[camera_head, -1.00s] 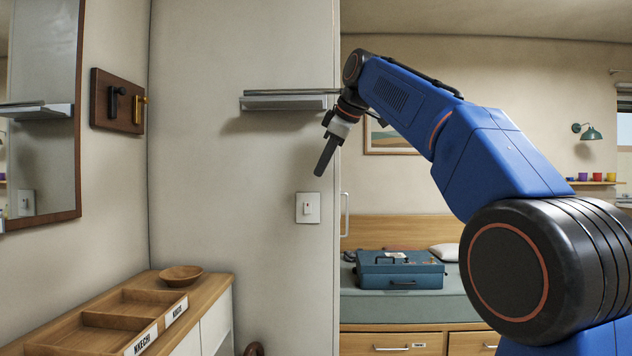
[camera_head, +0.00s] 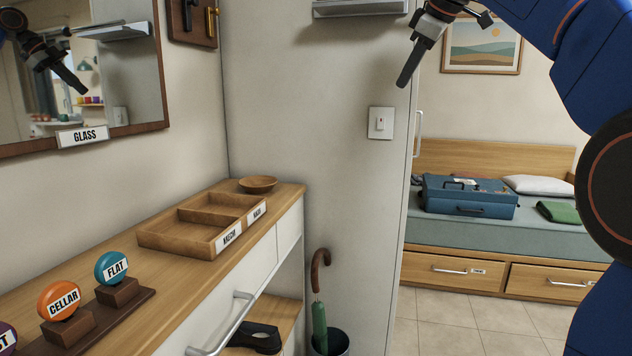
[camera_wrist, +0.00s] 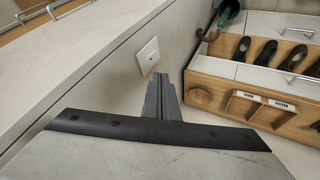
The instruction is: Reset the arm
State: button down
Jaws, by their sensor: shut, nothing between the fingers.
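My gripper (camera_head: 408,72) hangs at the upper middle of the head view, its fingers pointing down and a little left. It is shut and empty, in front of the pale wall panel and apart from the light switch (camera_head: 380,123). In the wrist view the shut fingers (camera_wrist: 162,92) point away from the camera, with the switch (camera_wrist: 148,56) to their left. My blue arm comes in from the right of the head view. The gripper also shows as a reflection in the mirror at the upper left.
A wooden sideboard (camera_head: 190,290) bears a divided tray (camera_head: 160,240), a bowl (camera_head: 257,184) and round labelled knobs (camera_head: 112,267). A shelf (camera_head: 360,8) juts from the panel near my gripper. An umbrella (camera_head: 319,320) stands below. A toolbox (camera_head: 468,197) lies on the bed; the tiled floor is clear.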

jog(key=s+d+f+m+g+h, duration=0.1)
jog(key=s+f+m, duration=0.3)
jog(key=s+f, duration=0.8)
jog(key=s+d+f+m, duration=0.1)
jog(key=s+f+m, duration=0.3)
jog(key=s+f, duration=0.9)
jog(key=s+d+f+m+g+h, duration=0.1)
jog(key=s+f+m, duration=0.3)
jog(key=s+f, duration=0.8)
notch_tip(320, 180, down, 14)
jog(key=shift+s+d+f+g+h, duration=0.1)
jog(key=shift+s+d+g+h, duration=0.2)
jog(key=shift+d, duration=0.3)
